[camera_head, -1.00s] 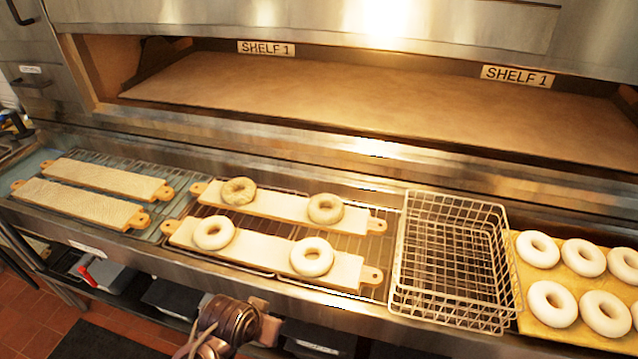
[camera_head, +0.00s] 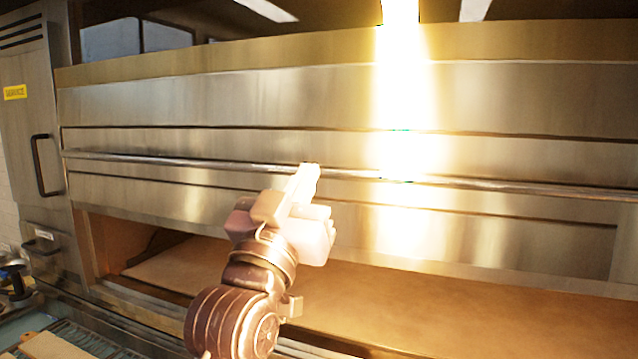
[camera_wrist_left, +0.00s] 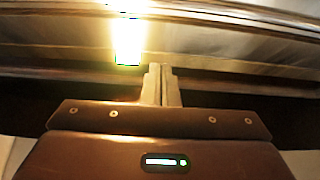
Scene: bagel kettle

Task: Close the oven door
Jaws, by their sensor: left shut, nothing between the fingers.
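The oven door (camera_head: 140,196) is a wide steel panel across the oven front, with a long horizontal bar handle (camera_head: 200,161) along it. Below the panel the oven stands open, and its tan deck (camera_head: 430,305) shows inside. My left gripper (camera_head: 308,174) is raised in front of the oven, fingers shut and empty, tips pointing up. In the head view its tips overlap the bar; I cannot tell whether they touch it. In the left wrist view the closed fingers (camera_wrist_left: 161,72) point toward steel panels and a dark gap. My right gripper is not in view.
A second, upright handle (camera_head: 45,165) is on the steel side panel at the left. A rack (camera_head: 75,338) with part of a board (camera_head: 45,346) shows at the lower left. Strong glare covers the oven front right of my gripper.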

